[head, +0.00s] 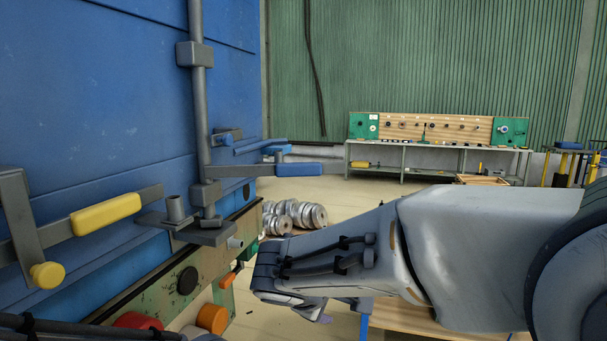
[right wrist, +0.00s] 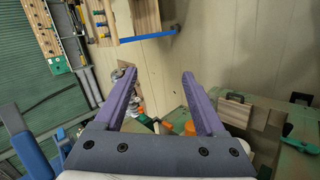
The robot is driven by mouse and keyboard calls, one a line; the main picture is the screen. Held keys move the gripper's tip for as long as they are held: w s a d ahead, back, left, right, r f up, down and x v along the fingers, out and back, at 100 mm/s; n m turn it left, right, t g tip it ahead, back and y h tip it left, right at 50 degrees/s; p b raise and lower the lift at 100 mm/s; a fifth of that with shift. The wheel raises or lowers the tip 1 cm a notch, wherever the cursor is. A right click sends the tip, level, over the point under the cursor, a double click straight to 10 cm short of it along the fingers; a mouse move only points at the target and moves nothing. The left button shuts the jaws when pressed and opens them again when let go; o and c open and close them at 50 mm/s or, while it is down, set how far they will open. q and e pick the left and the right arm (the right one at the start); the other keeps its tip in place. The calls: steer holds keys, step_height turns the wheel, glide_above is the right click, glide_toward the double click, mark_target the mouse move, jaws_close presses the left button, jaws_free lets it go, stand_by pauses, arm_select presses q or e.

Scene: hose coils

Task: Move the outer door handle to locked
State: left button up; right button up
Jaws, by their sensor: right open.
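A blue container door (head: 90,110) fills the left of the head view, with a grey vertical lock rod (head: 200,100) on it. A handle with a blue grip (head: 300,169) sticks out to the right from the rod, clear of the door edge. A handle with a yellow grip (head: 105,214) lies along the door at the left. I cannot tell which one is called outer. My right gripper (head: 300,302) is below and apart from the blue grip. In the right wrist view its purple fingers (right wrist: 160,73) are spread and empty. My left gripper is not seen.
A green-and-wood panel with several round fittings (head: 190,280) stands below the door. Metal discs (head: 295,215) lie on the floor behind my right gripper. A workbench (head: 430,145) stands at the back wall. Open floor lies between.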

steer(key=w+a+r+n+t+h+p, duration=0.1)
steer(key=w+a+r+n+t+p, duration=0.3)
steer(key=w+r, duration=0.6)
steer(key=t+b, duration=0.1)
steer(key=t, duration=0.4)
glide_toward(302, 167)
steer(key=w, duration=0.2)
steer(key=w+f, duration=0.1)
steer(key=shift+w+d+f, duration=0.15)
steer(key=shift+w, duration=0.6)
steer(key=p+x, duration=0.1)
steer(key=x, duration=0.1)
steer(key=p+x, duration=0.2)
steer(key=x, duration=0.1)
steer(key=p+x, duration=0.2)
steer(key=x, duration=0.1)
steer(key=shift+w+r, duration=0.15)
steer(key=shift+r, duration=0.15)
steer(key=shift+w+d+f+p, duration=0.15)
steer(key=shift+w+p, duration=0.2)
steer(key=shift+w, duration=0.35)
jaws_close()
